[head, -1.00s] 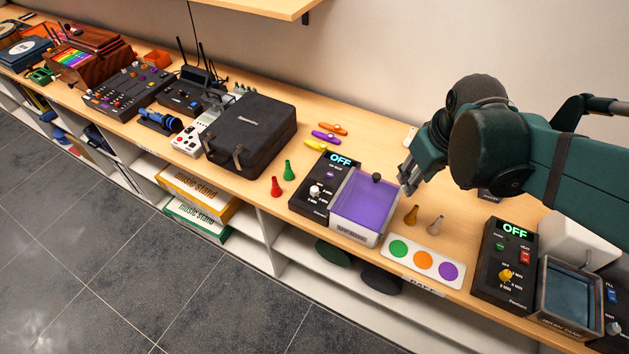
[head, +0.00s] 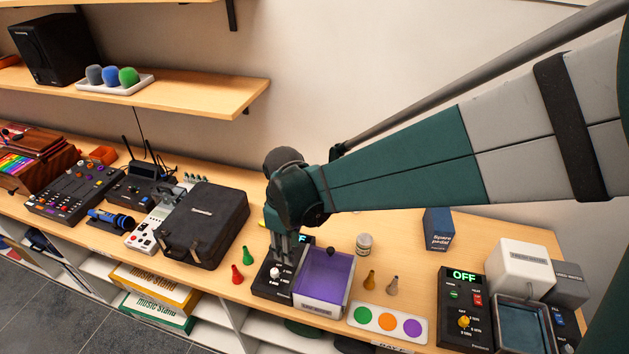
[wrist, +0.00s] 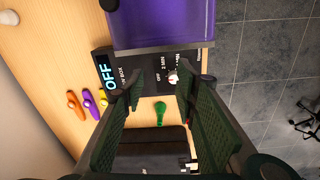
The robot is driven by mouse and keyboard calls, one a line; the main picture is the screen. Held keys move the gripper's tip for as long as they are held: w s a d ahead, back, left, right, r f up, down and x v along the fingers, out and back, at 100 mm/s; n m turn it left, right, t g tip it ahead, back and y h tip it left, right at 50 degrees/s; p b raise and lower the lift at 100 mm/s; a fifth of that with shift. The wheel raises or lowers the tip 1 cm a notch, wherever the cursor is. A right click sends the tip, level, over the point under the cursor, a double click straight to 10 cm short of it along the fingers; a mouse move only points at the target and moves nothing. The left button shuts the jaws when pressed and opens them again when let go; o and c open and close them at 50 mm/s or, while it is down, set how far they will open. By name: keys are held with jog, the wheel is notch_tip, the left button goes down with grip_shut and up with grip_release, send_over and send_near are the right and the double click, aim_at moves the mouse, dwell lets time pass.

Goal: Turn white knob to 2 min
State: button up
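The white knob (head: 274,272) sits on the black control box (head: 262,287) left of the purple-lidded tank. In the wrist view the white knob (wrist: 173,79) lies beside the right fingertip, near printed "MIN" labels. The box's display reads OFF (wrist: 107,75) there; in the head view my gripper mostly covers it. My gripper (head: 280,246) points down over the box, close to the knob. In the wrist view my gripper (wrist: 160,85) is open, its fingers apart with nothing between the tips. I cannot tell which label the knob points to.
The purple-lidded tank (head: 323,277) adjoins the box. A green cone (head: 249,255) and red cone (head: 237,274) stand to its left, near a black case (head: 205,225). A second OFF box with a yellow knob (head: 463,321) is at the right. The shelf (head: 180,95) hangs above.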

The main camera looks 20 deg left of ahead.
jog(key=n+p, duration=0.1)
jog(key=n, duration=0.1)
send_over(274, 271)
jog(key=shift+f, duration=0.95)
jog(key=shift+f, duration=0.1)
jog(key=shift+f, duration=3.75)
jog(key=c, duration=0.9)
